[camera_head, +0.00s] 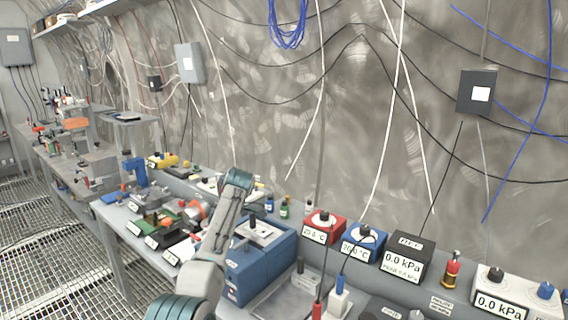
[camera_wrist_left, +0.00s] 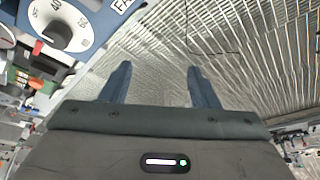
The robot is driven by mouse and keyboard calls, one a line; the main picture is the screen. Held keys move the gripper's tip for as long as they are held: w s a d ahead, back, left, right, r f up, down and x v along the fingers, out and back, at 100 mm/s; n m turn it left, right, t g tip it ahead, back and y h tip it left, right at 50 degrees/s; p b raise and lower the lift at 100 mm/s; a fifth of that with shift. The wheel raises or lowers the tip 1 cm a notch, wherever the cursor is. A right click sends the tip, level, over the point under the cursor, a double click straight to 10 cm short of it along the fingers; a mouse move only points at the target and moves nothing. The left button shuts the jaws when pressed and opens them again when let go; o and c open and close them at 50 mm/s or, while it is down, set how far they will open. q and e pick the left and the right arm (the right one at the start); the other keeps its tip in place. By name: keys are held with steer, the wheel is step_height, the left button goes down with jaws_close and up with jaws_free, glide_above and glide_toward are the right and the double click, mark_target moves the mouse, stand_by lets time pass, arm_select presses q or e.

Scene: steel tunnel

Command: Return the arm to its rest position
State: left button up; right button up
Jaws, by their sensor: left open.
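My left arm (camera_head: 208,265) comes up from the bottom of the head view, with a grey-green link (camera_head: 235,195) in front of the blue box on the bench. I cannot make out its fingertips in the head view. In the left wrist view my left gripper (camera_wrist_left: 159,68) has its two blue-grey fingers apart, with nothing between them. My right gripper is in neither view.
A blue box device (camera_head: 262,255) stands close beside the arm on the bench. Red (camera_head: 325,228), blue (camera_head: 364,243) and black (camera_head: 405,259) gauge boxes stand to its right. In the left wrist view a white dial (camera_wrist_left: 62,27) is at upper left. Open floor grating (camera_head: 45,235) lies left of the bench.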

arm_select(q)
steer(key=s+a+f+m+t+h, duration=0.1)
steer(key=s+a+f+m, duration=0.3)
steer(key=s+f, duration=0.7)
steer(key=s+a+f+m+t+h, duration=0.1)
steer(key=s+a+f+m, duration=0.3)
steer(key=s+f, duration=0.7)
steer(key=s+a+f+m, duration=0.1)
steer(key=s+f+m, duration=0.2)
steer(key=s, duration=0.4)
steer(key=s+a+f+m, duration=0.1)
steer(key=s+f+m, duration=0.2)
steer(key=s, duration=0.5)
steer(key=s+d+r+m+t+h, duration=0.1)
steer(key=s+r+m, duration=0.2)
steer(key=s, duration=0.4)
steer(key=s+r+m+t, duration=0.1)
steer(key=s+r+m, duration=0.25)
steer(key=s, duration=0.35)
step_height(320, 180, down, 31)
steer(key=a+n+g, duration=0.1)
steer(key=a, duration=0.2)
steer(key=s+f+g, duration=0.1)
steer(key=s+f, duration=1.7)
steer(key=shift+s+a+f, duration=0.3)
steer(key=shift+a+f, duration=0.05)
steer(key=shift+a, duration=0.05)
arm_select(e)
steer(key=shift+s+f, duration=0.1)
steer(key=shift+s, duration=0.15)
